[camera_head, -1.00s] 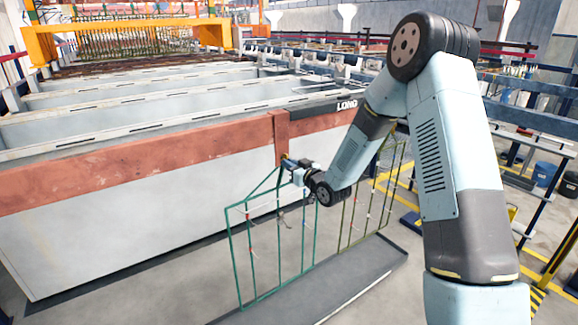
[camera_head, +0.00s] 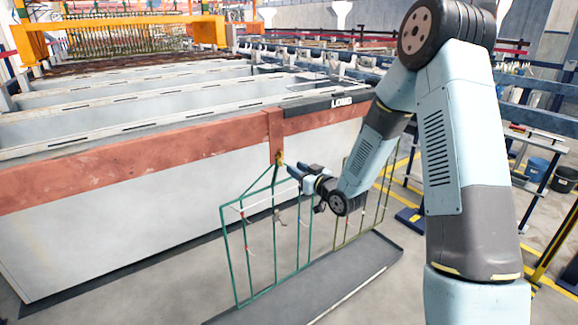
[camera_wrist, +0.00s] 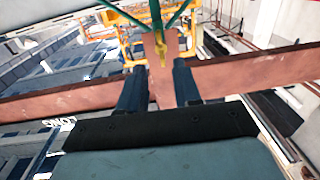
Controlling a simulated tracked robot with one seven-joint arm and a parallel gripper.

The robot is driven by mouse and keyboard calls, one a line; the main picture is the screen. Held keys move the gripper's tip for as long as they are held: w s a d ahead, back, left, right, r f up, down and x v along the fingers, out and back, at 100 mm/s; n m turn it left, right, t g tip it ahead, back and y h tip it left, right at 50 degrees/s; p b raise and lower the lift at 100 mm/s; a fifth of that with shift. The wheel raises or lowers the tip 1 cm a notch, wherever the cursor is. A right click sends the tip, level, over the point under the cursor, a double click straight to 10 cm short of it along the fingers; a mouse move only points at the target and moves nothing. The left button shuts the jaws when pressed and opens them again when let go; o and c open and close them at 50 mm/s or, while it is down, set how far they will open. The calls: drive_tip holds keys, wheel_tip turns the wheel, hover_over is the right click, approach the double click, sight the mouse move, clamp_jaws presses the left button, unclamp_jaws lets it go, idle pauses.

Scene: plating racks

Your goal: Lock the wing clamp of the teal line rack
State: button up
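The teal line rack (camera_head: 226,255), a wire frame with small parts on it, hangs in front of the white tank. Its top bars meet at a small brass-yellow wing clamp (camera_head: 280,159) on the reddish-brown upright. In the wrist view the wing clamp (camera_wrist: 161,48) is ahead of my gripper, roughly centred between the fingers; whether it is locked I cannot tell. My gripper (camera_head: 291,169) is just right of and slightly below the clamp in the head view. In the wrist view my gripper (camera_wrist: 158,68) is open, its two dark fingers apart with nothing between them.
An olive-green rack (camera_head: 386,205) hangs to the right, partly behind my arm. A grey tray (camera_head: 330,285) lies on the floor below both racks. The reddish-brown rail (camera_head: 130,155) runs along the tank's edge. The floor in front is open.

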drive_tip(key=v, duration=0.7)
drive_tip(key=shift+w, duration=0.1)
drive_tip(key=s+d+r+m+g+h, duration=0.2)
drive_tip(key=s+d+r+h, duration=0.25)
drive_tip(key=d+r, duration=0.2)
drive_tip(key=s+d+r+m+g+h, duration=0.2)
drive_tip(key=s+d+r+h, duration=0.2)
drive_tip(key=d+r+h, duration=0.25)
drive_tip(key=s+d+r+m+g, duration=0.1)
drive_tip(key=s+r+g, duration=0.1)
drive_tip(key=s, duration=1)
drive_tip(key=s+r+m+g, duration=0.2)
drive_tip(key=s+r, duration=0.3)
drive_tip(key=s, duration=0.8)
drive_tip(key=shift+d+m+g, duration=0.3)
drive_tip(key=shift+d+g, duration=0.05)
drive_tip(key=shift+g, duration=0.05)
